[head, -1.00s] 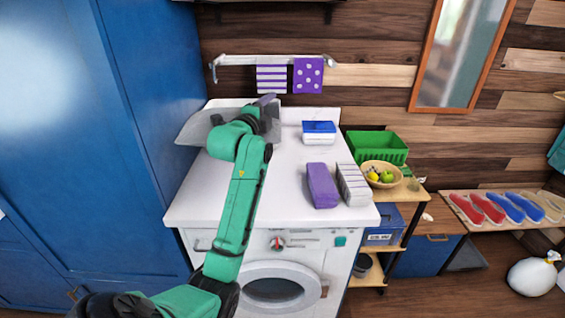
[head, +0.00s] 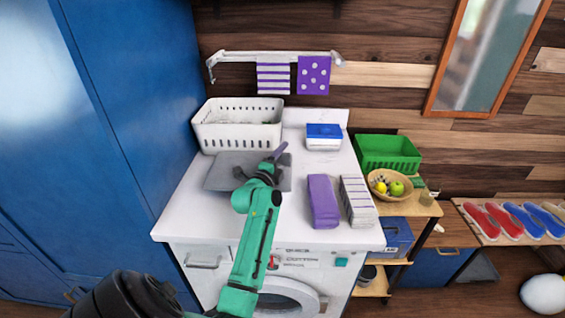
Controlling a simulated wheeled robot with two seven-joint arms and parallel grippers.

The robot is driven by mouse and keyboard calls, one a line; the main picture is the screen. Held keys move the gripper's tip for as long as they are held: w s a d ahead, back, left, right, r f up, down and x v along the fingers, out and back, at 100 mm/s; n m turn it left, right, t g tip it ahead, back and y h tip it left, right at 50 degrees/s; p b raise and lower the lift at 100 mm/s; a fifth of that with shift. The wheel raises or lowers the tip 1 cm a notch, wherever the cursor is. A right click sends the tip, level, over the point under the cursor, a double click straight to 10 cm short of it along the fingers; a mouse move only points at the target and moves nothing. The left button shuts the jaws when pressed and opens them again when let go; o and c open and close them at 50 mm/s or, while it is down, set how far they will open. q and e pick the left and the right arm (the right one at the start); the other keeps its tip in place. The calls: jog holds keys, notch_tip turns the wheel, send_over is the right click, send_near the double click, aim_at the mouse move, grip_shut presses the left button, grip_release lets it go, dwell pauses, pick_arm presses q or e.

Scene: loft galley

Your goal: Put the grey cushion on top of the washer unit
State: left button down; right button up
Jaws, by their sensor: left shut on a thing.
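The grey cushion (head: 226,171) is a flat grey slab over the left middle of the white washer top, in front of a white basket. My left gripper (head: 262,170) is shut on the cushion near its right part. The fingers are partly hidden by the wrist. I cannot tell whether the cushion touches the top of the washer unit (head: 183,218) or is just above it. My right gripper is not in view.
A white basket (head: 238,138) stands at the back left. A blue-lidded box (head: 323,136), a folded purple towel (head: 322,201) and a striped towel (head: 357,200) occupy the right side. The front left of the top is clear.

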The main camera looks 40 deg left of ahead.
aim_at(251, 167)
pick_arm(q)
jog(key=shift+s+f, duration=0.2)
jog(key=shift+f, duration=1.05)
jog(key=shift+w+f, duration=0.1)
jog(key=shift+f, duration=0.1)
jog(key=shift+c, duration=0.6)
grip_release()
jog(key=shift+d, duration=0.1)
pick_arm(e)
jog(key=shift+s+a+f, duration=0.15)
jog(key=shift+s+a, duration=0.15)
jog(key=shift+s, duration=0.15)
pick_arm(q)
jog(key=b+v, duration=0.2)
jog(key=v, duration=0.9)
jog(key=shift+b, duration=0.35)
jog(key=shift+s+d+r, duration=0.15)
jog(key=shift+s+r, duration=0.05)
jog(key=shift+s, duration=0.35)
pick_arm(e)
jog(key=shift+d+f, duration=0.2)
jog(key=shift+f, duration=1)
